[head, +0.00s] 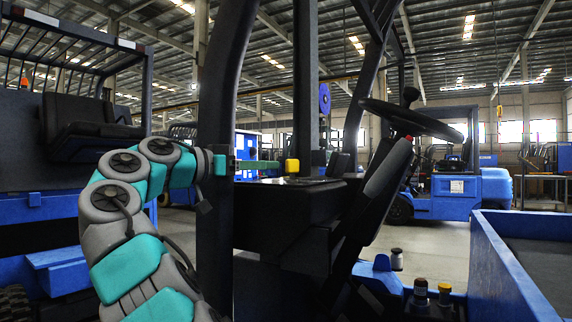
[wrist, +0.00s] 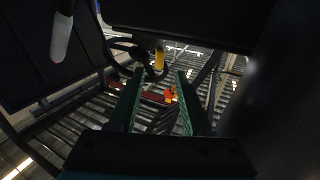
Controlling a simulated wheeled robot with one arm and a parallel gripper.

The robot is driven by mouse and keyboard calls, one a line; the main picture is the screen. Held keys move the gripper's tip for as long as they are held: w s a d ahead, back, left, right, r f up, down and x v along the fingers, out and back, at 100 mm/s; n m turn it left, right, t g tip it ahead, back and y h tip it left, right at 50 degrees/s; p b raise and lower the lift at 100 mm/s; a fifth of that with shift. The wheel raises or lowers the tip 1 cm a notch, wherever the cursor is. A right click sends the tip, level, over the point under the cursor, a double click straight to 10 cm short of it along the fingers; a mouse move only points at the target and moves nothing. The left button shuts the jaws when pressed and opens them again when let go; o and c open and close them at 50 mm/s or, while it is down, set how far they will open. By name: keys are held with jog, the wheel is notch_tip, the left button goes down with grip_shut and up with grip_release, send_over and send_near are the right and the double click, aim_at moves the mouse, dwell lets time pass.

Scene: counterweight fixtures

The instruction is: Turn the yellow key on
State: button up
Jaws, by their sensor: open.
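A small yellow piece, which looks like the yellow key (head: 292,166), shows in the head view just past my fingertips, above the black console. In the wrist view a yellow upright piece (wrist: 159,58), likely the same key, lies just beyond the fingertips and roughly between their lines. My gripper (wrist: 160,73) is open, with one green finger on each side and nothing clearly held. I cannot tell whether a finger touches the key.
A dark post (head: 220,120) stands close to my wrist. The black console (head: 290,215) lies below the gripper, with a steering wheel (head: 412,120) to its right. Several capped levers (head: 420,292) stand lower right. A small orange item (wrist: 168,96) shows between the fingers, seemingly farther off.

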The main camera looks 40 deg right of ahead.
aim_at(286, 165)
jog(key=d, duration=0.7)
jog(key=shift+d, duration=0.15)
jog(key=shift+c, duration=0.4)
grip_shut()
